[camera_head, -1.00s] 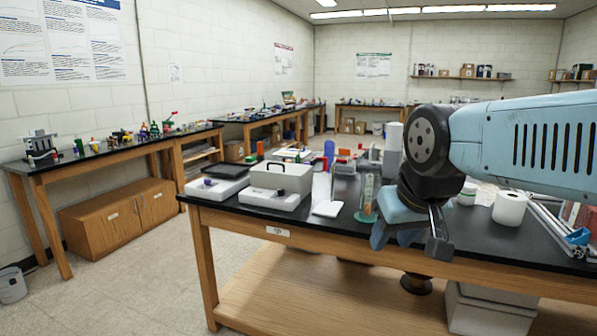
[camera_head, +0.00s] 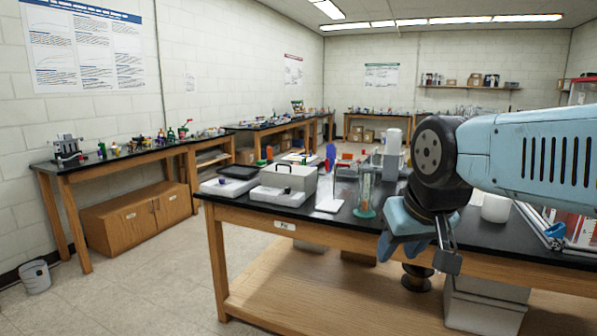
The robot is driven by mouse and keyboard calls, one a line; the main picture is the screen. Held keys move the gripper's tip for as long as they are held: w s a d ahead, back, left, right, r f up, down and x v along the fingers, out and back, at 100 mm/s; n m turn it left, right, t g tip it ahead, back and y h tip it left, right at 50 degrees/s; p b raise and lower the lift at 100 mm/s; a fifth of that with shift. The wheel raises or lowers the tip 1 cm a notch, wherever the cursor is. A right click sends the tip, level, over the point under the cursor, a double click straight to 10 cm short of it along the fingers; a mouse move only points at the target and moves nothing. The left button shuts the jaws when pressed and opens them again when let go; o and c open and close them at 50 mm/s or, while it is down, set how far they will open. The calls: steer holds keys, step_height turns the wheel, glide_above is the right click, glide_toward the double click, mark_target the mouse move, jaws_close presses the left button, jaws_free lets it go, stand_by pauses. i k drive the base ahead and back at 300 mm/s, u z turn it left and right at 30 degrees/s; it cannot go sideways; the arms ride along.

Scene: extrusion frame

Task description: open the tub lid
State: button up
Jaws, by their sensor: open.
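My gripper (camera_head: 418,252) hangs on the right side of the head view, its two fingers apart and empty, in front of the near bench's front edge. No tub is clearly identifiable. A pale grey lidded box (camera_head: 482,303) stands on the lower shelf, below and to the right of my gripper. A white cylindrical container (camera_head: 495,208) stands on the bench top, right of my gripper and partly hidden by my arm. I cannot tell which of these is the tub, and no open lid shows.
The near bench has a black top (camera_head: 310,219). A clear glass vessel (camera_head: 366,192) stands just left of my gripper, with a grey box with a handle (camera_head: 290,180) farther left. Metal bars (camera_head: 545,226) lie at right.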

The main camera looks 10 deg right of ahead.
mark_target(298, 170)
steer(key=u, duration=0.2)
steer(key=i, duration=1.8)
steer(key=z, duration=0.1)
